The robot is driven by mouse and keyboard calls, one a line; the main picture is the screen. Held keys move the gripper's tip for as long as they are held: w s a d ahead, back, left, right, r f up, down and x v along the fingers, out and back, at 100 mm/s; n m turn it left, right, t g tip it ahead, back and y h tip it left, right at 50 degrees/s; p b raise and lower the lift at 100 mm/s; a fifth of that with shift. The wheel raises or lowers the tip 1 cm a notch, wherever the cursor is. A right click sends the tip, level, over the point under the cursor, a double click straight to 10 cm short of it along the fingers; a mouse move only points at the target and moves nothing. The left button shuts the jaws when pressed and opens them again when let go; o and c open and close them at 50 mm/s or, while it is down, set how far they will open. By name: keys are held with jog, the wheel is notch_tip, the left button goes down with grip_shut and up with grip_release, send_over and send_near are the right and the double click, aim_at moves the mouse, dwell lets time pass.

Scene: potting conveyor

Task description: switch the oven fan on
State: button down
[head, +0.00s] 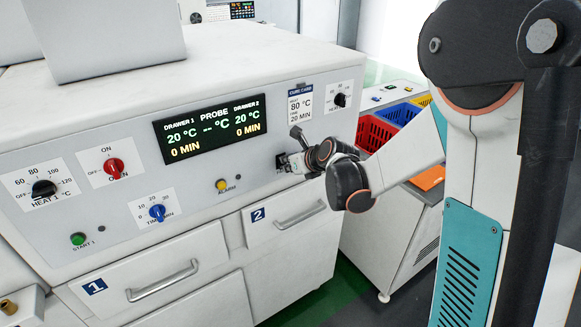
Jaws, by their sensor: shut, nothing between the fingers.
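The oven's sloped grey panel (200,185) faces me. A red rotary knob (113,168) sits at its left on a white plate with "ON" above it and a partly covered word below. I see no control with a readable fan label. My gripper (284,163) is at the right part of the panel, right of the display, its tips close to or touching the panel face. It looks shut with nothing held. My wrist covers the patch of panel behind it, so any control or label there is hidden.
The panel also has a black heat knob (44,189), blue timer knob (157,212), yellow alarm button (221,185), green start button (78,239), display (211,128) and black knob (340,100). Drawer handles (163,281) stick out below. Red (375,133) and blue bins (399,112) stand right.

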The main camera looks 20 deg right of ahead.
jog(key=shift+r, duration=0.2)
jog(key=shift+r+p, duration=0.5)
jog(key=shift+r, duration=0.1)
jog(key=shift+s, duration=0.1)
